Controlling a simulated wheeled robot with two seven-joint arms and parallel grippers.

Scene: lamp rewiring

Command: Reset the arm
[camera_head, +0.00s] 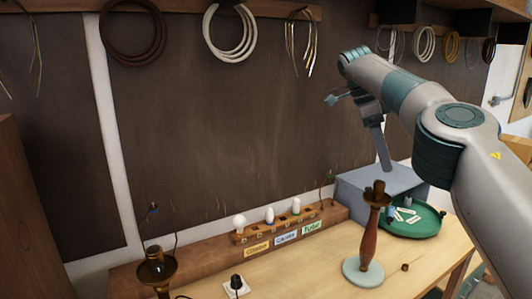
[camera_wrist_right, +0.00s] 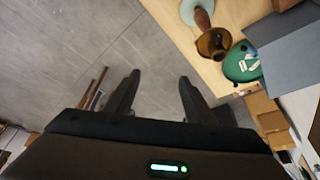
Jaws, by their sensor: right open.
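My right arm reaches in from the right in the head view, with its gripper (camera_head: 340,98) raised in front of the dark wall panel, above the workbench. In the right wrist view the two dark fingers of this gripper (camera_wrist_right: 156,88) are spread apart with nothing between them; grey floor shows behind. A lamp with a reddish-brown stem and pale round base (camera_head: 364,271) stands upright on the bench, below the gripper and clear of it. A second lamp (camera_head: 157,266) stands at lower left, cut off by the frame. My left gripper is not in view.
A wooden rack (camera_head: 218,248) holds several bulbs above coloured labels. A green tray (camera_head: 428,229) with small parts sits beside a blue-grey box (camera_head: 354,191). A small dark piece (camera_head: 404,267) lies on the bench (camera_head: 320,285). Cable coils (camera_head: 230,55) hang on the wall.

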